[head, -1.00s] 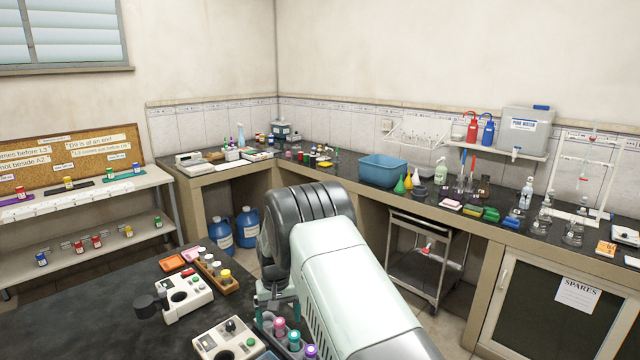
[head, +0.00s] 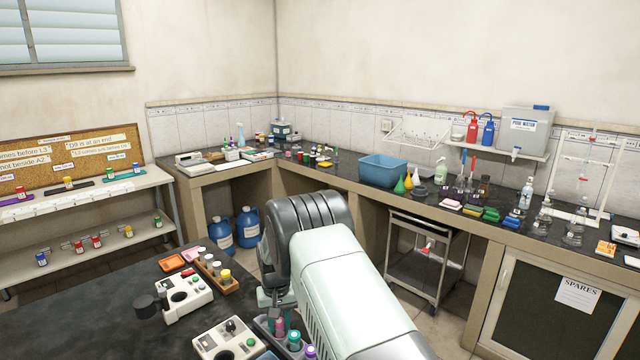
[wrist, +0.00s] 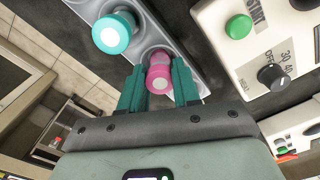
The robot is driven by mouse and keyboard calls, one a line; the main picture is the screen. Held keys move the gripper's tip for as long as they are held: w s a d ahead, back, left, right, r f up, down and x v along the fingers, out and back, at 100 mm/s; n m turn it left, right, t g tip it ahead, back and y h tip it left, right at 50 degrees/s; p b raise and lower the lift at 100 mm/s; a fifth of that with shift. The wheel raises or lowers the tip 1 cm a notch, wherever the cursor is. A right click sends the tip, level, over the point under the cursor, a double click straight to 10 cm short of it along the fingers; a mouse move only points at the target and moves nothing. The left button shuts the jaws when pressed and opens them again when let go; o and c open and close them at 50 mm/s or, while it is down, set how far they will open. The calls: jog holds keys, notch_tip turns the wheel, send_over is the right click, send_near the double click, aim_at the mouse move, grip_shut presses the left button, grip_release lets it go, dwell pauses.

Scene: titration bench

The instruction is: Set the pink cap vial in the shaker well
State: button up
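The pink cap vial (wrist: 158,76) stands in a grey rack (wrist: 172,28), seen from above in the wrist view. In the head view the vial (head: 280,327) shows beside my arm. My gripper (wrist: 159,82) has its two teal fingers on either side of the vial, with a small gap showing, so it looks open. The gripper (head: 269,301) is partly hidden by my arm in the head view. Two white instruments, a near one (head: 224,343) and a farther one (head: 184,300), stand on the dark bench; I cannot tell which holds the shaker well.
A teal-capped vial (wrist: 114,34) stands next to the pink one in the rack. A purple-capped vial (head: 310,352) is nearer. A white instrument with a green button (wrist: 238,28) and black knob lies close to the right. A wooden rack (head: 222,281) holds several vials.

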jog(key=shift+c, duration=1.1)
jog(key=shift+r, duration=3.8)
jog(key=shift+s+a+f, duration=0.15)
jog(key=shift+s+f, duration=0.3)
jog(key=shift+s, duration=3.05)
jog(key=shift+s+a+f, duration=0.15)
jog(key=shift+s+f, duration=0.3)
jog(key=shift+s, duration=3.1)
jog(key=shift+s+a+f, duration=0.15)
jog(key=shift+s+f, duration=0.3)
jog(key=shift+s, duration=3.05)
jog(key=shift+f, duration=1.7)
jog(key=o, duration=1.3)
